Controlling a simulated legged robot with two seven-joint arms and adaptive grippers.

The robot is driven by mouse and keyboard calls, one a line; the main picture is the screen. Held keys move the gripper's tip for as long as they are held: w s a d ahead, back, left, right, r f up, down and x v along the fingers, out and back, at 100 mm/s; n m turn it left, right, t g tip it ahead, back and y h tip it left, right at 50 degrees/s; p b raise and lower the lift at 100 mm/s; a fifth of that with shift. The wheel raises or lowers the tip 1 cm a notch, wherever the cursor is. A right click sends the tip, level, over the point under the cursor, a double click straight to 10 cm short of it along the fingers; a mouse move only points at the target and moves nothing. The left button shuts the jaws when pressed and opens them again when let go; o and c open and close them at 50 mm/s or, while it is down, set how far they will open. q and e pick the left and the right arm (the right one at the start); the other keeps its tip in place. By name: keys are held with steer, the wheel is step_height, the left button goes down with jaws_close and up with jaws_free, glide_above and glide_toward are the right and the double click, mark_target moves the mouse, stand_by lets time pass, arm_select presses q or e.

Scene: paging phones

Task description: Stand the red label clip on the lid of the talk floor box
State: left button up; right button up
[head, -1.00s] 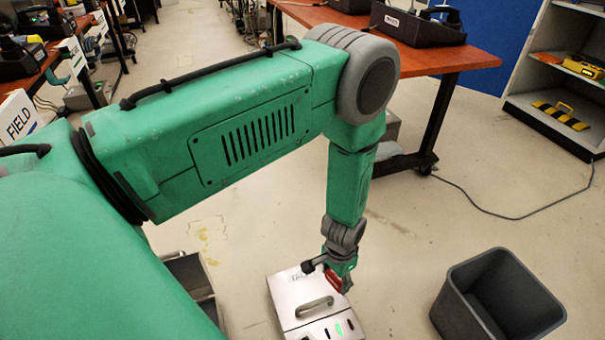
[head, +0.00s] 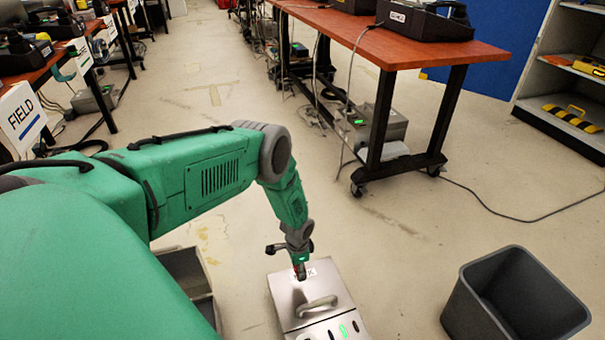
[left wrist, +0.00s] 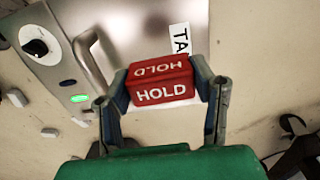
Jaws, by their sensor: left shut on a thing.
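The talk floor box (head: 285,290) is a silver case on the floor with a handle on its lid. It shows in the left wrist view (left wrist: 145,20) with a knob, a lit green light and a label reading "TA", the rest hidden. My left gripper (head: 299,271) is over the far part of the lid, beside the label (head: 309,272). In the left wrist view it (left wrist: 163,82) is shut on the red label clip (left wrist: 162,95), which reads HOLD. I cannot tell whether the clip touches the lid. My right gripper is not in view.
A grey open bin (head: 515,300) stands on the floor to the right. A wooden table (head: 400,45) with dark legs stands behind, with a cable trailing over the floor. A shelf unit (head: 570,125) is at the far right. The floor between is clear.

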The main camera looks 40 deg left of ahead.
mark_target(297, 285)
arm_select(q)
step_height(297, 285, down, 4)
steer(key=shift+s+r+b, duration=0.1)
steer(key=shift+b, duration=0.55)
steer(key=shift+a+f, duration=0.3)
steer(key=shift+f, duration=0.35)
step_height(297, 285, down, 3)
steer(key=shift+r+b, duration=0.2)
steer(key=shift+b, duration=0.8)
steer(key=shift+f, duration=0.35)
steer(key=shift+d+r, duration=0.2)
steer(key=shift+c, duration=0.5)
steer(key=shift+f, duration=0.1)
steer(key=o, duration=1.1)
steer(key=shift+a, duration=0.1)
steer(key=shift+c, duration=0.2)
steer(key=shift+f, duration=0.15)
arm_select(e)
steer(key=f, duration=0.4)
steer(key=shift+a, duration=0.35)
